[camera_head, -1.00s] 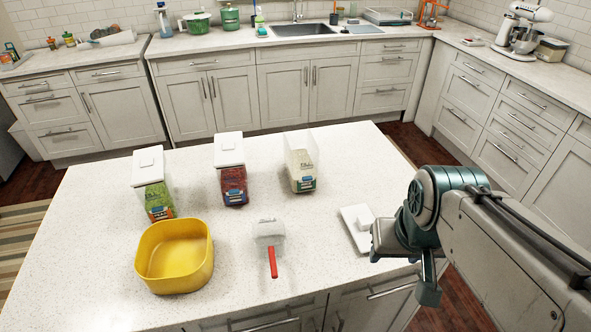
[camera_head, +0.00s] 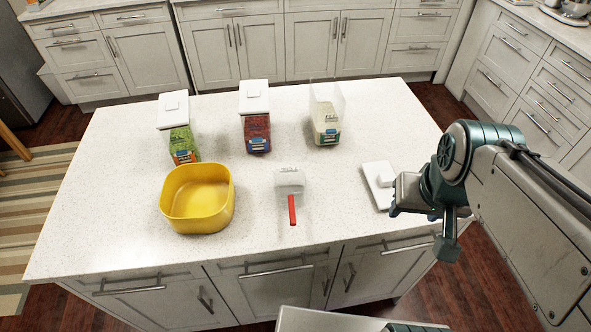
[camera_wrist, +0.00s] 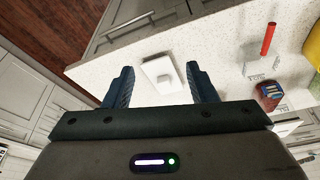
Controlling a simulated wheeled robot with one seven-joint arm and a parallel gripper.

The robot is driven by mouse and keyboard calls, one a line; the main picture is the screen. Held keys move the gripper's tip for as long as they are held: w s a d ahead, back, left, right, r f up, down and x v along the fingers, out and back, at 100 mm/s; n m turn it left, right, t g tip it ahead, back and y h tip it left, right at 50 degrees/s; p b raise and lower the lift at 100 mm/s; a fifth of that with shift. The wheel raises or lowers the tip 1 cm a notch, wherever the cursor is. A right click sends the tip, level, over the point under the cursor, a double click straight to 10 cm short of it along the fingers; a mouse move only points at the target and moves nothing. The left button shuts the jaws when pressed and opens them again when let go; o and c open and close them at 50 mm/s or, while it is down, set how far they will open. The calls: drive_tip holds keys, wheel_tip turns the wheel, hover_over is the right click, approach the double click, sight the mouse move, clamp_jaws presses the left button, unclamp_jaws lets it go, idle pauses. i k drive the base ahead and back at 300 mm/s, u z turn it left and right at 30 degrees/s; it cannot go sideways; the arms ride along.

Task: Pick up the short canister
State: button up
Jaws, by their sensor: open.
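Three clear canisters stand in a row on the island: one with green contents and a white lid (camera_head: 181,140), one with red contents and a white lid (camera_head: 257,130), and a lidless one with pale contents (camera_head: 326,125). They look close in height, so I cannot tell which is the short one. The red one also shows at the right in the wrist view (camera_wrist: 268,96). My gripper (camera_wrist: 160,88) is open and empty, its two fingers spread on either side of a white lid in the wrist view. In the head view my gripper is at the island's right edge, away from the canisters.
The white lid (camera_head: 378,183) lies flat on the island (camera_head: 110,235) near my gripper. Cabinets (camera_head: 340,45) line the back; wood floor (camera_head: 440,105) lies between.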

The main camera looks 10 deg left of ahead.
sight(327, 102)
drive_tip(key=k, duration=0.5)
drive_tip(key=u, duration=0.9)
drive_tip(key=i, duration=0.75)
drive_tip(key=z, duration=0.3)
